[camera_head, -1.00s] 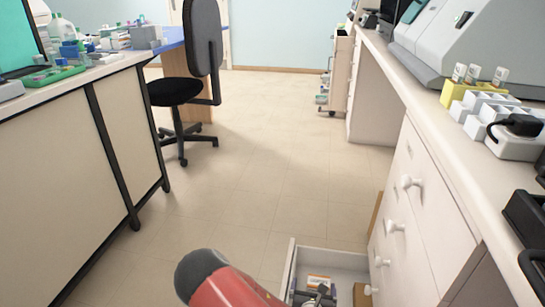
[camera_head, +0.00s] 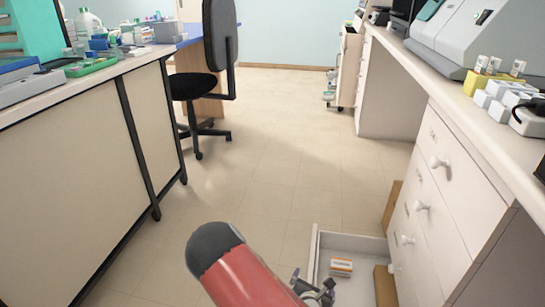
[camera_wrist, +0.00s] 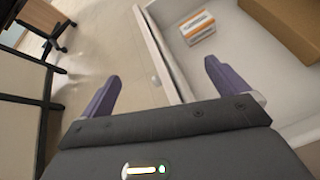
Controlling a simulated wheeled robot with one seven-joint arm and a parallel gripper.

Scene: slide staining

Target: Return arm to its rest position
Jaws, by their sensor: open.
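My red arm with its dark rounded joint shows at the bottom middle of the head view, with part of my gripper (camera_head: 318,288) in front of the open drawer. In the wrist view my gripper (camera_wrist: 160,90) has its two purple fingers spread wide apart with nothing between them. The open drawer (camera_head: 350,243) stands out from the right-hand cabinet, low near the floor. In the wrist view the drawer's front panel (camera_wrist: 165,55) lies just beyond my fingers. I cannot tell the exact gap to it.
In the drawer lie a small white and orange box (camera_head: 341,267) and a brown cardboard box (camera_head: 385,287). A bench (camera_head: 90,190) stands on the left, with a black chair (camera_head: 205,80) beyond it. The white drawer cabinet (camera_head: 440,200) is on the right. The floor between is clear.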

